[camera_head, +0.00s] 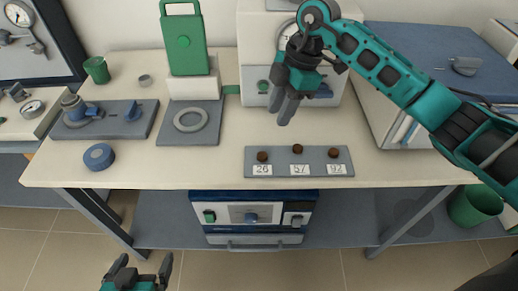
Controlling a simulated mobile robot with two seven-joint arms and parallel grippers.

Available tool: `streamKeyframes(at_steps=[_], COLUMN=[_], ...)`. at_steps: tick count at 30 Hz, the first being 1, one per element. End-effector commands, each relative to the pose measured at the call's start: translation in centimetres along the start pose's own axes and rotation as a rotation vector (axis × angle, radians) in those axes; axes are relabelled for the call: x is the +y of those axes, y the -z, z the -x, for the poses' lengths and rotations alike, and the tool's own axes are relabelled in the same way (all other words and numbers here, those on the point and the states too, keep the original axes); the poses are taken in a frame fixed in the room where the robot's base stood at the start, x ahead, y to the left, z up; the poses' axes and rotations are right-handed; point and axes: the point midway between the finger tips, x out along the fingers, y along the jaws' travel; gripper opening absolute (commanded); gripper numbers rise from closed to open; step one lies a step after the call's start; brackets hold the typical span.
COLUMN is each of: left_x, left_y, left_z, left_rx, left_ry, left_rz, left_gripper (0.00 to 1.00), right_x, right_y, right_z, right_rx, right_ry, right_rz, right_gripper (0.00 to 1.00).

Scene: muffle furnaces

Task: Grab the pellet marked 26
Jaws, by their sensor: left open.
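A grey plate (316,161) near the front of the table carries three small dark brown pellets above white labels. The pellet marked 26 (262,156) is at the left, the pellet marked 57 (297,149) in the middle and the pellet marked 92 (333,153) at the right. My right gripper (282,108) points down over the table, behind the plate and apart from the pellets. Its fingers look close together at this angle, and their gap is unclear. My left gripper (143,268) is open and empty at the bottom left, in front of the table.
A blue roll (99,157) lies at the front left. A white furnace (258,45) stands behind my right gripper, with a larger blue-topped one (420,50) at right. The table around the plate is clear.

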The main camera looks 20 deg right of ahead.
Motion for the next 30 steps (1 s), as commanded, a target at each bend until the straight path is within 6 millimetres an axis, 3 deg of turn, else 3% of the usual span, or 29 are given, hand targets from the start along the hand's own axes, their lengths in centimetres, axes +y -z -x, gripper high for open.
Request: streamKeyframes(at_steps=[4, 13, 23, 30], left_x=[0.0, 0.0, -0.1, -0.1], left_y=[0.0, -0.2, -0.3, -0.4], left_z=[0.0, -0.1, -0.1, -0.1], left_rx=[0.0, -0.001, -0.002, -0.002], left_ry=[0.0, 0.001, 0.001, 0.002], left_rz=[0.0, 0.0, 0.0, 0.0], left_gripper=[0.98, 0.98, 0.98, 0.98], right_x=[0.1, 0.1, 0.0, -0.1], right_y=[-0.8, -0.8, -0.7, -0.4], right_z=[-0.5, -5.8, -8.2, -11.8], right_rx=[-0.039, -0.035, -0.034, -0.033], right_ry=[0.002, 0.003, 0.002, 0.002], right_rz=[-0.031, -0.028, -0.026, -0.027], right_gripper=[0.34, 0.34, 0.34, 0.34])
